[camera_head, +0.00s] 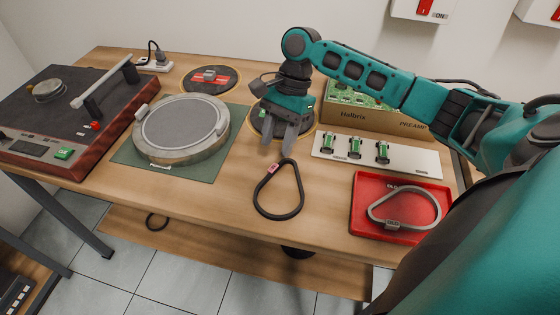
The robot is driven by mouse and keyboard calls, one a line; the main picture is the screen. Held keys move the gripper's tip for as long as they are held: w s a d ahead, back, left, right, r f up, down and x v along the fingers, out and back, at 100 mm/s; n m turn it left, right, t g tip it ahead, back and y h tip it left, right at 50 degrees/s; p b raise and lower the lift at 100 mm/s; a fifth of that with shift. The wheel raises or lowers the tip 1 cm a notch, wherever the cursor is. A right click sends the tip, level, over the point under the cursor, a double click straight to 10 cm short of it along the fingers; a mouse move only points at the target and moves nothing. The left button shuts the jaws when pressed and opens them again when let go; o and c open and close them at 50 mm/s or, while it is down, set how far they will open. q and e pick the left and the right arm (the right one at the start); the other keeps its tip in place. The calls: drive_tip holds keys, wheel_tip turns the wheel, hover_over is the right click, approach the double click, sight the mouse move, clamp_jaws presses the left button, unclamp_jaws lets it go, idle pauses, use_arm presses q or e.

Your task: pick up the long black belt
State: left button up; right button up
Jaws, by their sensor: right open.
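The long black belt (301,202) lies as a loop on the wooden table, in the middle of the head view, with a small pink tag (273,168) at its upper left. My right gripper (278,148) hangs above the table with its fingers pointing down, just beyond the tagged end of the belt. Its two grey fingers are apart and nothing shows between them. The picture does not show clearly whether the fingertips touch the belt. My left gripper is not in view.
A red tray (362,222) with a grey belt (433,212) stands at the right. A white strip (425,166) with green parts and a Helbrix box (385,122) lie behind it. A round platter (180,130) on a green mat (124,155) and a turntable (55,105) stand left.

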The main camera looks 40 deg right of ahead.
sight(273, 167)
drive_tip(key=shift+d+b+x, duration=0.1)
drive_tip(key=shift+b+x, duration=0.2)
drive_tip(key=shift+x, duration=1.1)
drive_tip(key=shift+d+b+x, duration=0.15)
drive_tip(key=shift+b+x, duration=0.1)
drive_tip(key=shift+x, duration=1.15)
drive_tip(key=shift+s, duration=0.1)
drive_tip(key=shift+c, duration=0.2)
clamp_jaws()
